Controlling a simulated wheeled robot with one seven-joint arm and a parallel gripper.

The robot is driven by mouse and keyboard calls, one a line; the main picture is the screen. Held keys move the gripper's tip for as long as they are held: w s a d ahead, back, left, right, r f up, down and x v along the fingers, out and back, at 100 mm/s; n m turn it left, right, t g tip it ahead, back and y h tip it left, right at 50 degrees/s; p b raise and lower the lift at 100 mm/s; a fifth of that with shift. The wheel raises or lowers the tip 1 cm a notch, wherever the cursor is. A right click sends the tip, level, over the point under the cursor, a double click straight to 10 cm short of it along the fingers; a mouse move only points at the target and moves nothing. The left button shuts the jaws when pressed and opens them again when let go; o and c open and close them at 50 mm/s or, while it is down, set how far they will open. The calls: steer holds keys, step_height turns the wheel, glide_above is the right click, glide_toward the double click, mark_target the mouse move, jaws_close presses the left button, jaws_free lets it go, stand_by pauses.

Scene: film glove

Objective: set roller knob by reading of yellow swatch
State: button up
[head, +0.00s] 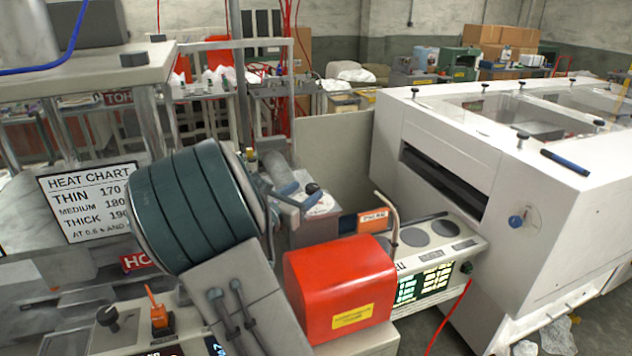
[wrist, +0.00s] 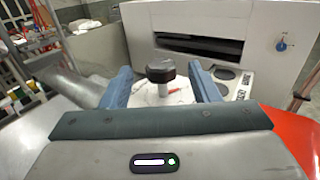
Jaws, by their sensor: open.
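My gripper (head: 300,192) is open, with two blue fingers. In the wrist view, my gripper (wrist: 161,82) has a dark knob (wrist: 161,72) showing between its fingers, with a clear gap on each side. The knob stands over a pale surface marked with red; its depth from the fingertips is hard to tell. A small dark knob (head: 312,188) also shows beside the fingers in the head view. Another black knob (head: 107,316) is on a panel at the lower left. I cannot make out a yellow swatch. The heat chart (head: 88,202) reads THIN 170, MEDIUM 180, THICK 190; its bottom line is partly hidden.
A red box (head: 338,285) with a yellow label stands right of my arm. Beyond it is a panel with a lit green display (head: 424,285). A large white machine (head: 560,210) with a blue dial (head: 516,222) fills the right. An orange switch (head: 157,312) is at lower left.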

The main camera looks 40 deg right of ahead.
steer(key=x, duration=0.6)
steer(key=shift+d+p, duration=0.1)
steer(key=shift+p, duration=0.3)
steer(key=c, duration=1)
